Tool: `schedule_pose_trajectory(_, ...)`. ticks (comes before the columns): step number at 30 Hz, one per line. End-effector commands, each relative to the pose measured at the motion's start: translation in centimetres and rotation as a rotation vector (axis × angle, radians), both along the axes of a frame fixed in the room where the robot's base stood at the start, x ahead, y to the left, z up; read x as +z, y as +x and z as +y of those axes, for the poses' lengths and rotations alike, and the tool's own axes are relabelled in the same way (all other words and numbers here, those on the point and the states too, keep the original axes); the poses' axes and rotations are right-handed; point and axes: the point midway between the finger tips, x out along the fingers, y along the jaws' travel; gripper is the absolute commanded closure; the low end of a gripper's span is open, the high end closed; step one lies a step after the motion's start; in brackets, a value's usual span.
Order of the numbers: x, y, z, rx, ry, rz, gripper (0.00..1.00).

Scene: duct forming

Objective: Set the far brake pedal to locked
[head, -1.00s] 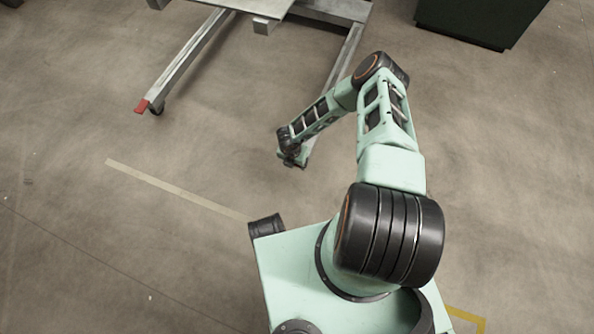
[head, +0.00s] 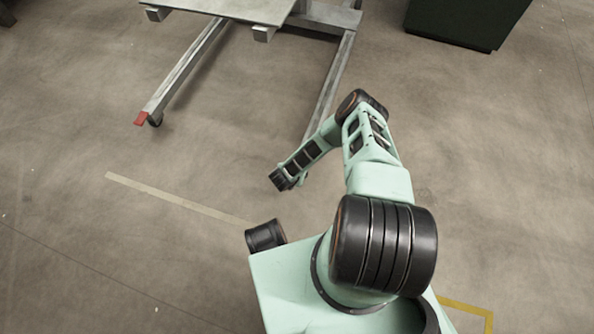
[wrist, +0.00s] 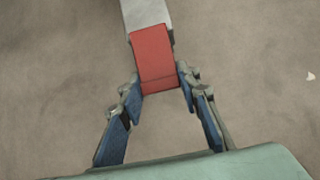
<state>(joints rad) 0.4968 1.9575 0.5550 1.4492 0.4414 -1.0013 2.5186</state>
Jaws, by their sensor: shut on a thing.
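In the wrist view a red brake pedal (wrist: 152,55) sits at the end of a grey metal leg (wrist: 146,12). My gripper (wrist: 160,86) has its two blue-padded fingers on either side of the pedal's near end and is shut on it. In the head view, the end of my arm is low over the floor by the cart's right leg (head: 335,75); my fingers and this pedal are hidden there. Another red pedal (head: 141,118) shows at the end of the cart's left leg (head: 185,70), apart from my gripper. I cannot tell the held pedal's setting.
The cart's flat top (head: 240,8) is at the upper edge of the head view. A dark green cabinet (head: 465,22) stands at the upper right. A pale floor line (head: 180,200) runs left of my base. The floor between the legs and to the left is clear.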

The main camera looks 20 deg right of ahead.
Motion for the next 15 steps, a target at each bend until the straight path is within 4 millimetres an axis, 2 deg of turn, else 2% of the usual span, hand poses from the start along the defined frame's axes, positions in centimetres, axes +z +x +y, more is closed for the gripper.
schedule_pose_trajectory(15, -0.35, -0.02, 0.07, 0.001, -0.022, -0.030, 1.00)
